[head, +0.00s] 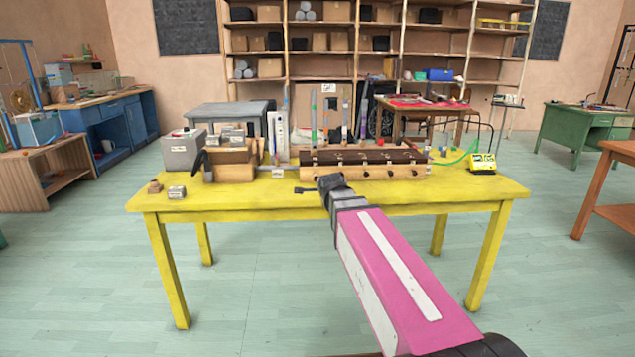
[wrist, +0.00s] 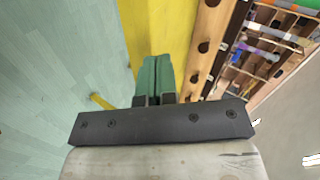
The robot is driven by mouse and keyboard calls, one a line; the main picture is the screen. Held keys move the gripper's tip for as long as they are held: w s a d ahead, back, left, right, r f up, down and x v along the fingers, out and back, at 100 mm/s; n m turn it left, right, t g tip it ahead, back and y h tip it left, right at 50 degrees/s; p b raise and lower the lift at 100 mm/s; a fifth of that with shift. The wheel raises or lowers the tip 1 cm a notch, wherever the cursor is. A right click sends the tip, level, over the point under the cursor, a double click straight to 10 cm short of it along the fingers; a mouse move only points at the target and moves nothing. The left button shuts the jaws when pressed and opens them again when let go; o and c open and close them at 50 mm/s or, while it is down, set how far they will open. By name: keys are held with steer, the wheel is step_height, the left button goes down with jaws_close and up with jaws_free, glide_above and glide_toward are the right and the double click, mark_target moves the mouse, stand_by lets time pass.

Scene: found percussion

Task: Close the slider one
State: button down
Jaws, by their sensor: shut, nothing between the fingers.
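A long wooden instrument (head: 365,162) stands on the yellow table (head: 450,190), with a dark top and a row of dark round holes or knobs along its front. Several upright strips with coloured bands, such as one with an orange band (head: 325,135), rise at its back. I cannot tell which part is slider one. My gripper (head: 299,190) is in front of the instrument's left part, near the table's front edge. In the wrist view its green fingers (wrist: 155,62) are shut and empty, apart from the instrument's wooden front (wrist: 208,35).
A grey box (head: 183,152) and a wooden holder (head: 232,165) stand at the table's left. Small blocks (head: 177,192) lie at the front left. A yellow device (head: 482,163) with a green cable is at the right. The front strip of table is mostly clear.

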step_height(320, 180, up, 4)
steer(key=w+a+m+t, duration=0.1)
steer(key=w+m, duration=0.1)
glide_toward(316, 178)
steer(key=w+f, duration=0.2)
steer(key=f, duration=0.1)
steer(key=w+f, duration=0.1)
steer(key=f, duration=0.1)
steer(key=shift+d, duration=0.2)
steer(key=shift+w+r, duration=0.15)
steer(key=shift+w, duration=1.4)
steer(key=shift+w, duration=0.1)
steer(key=w, duration=0.3)
steer(key=shift+w, duration=0.35)
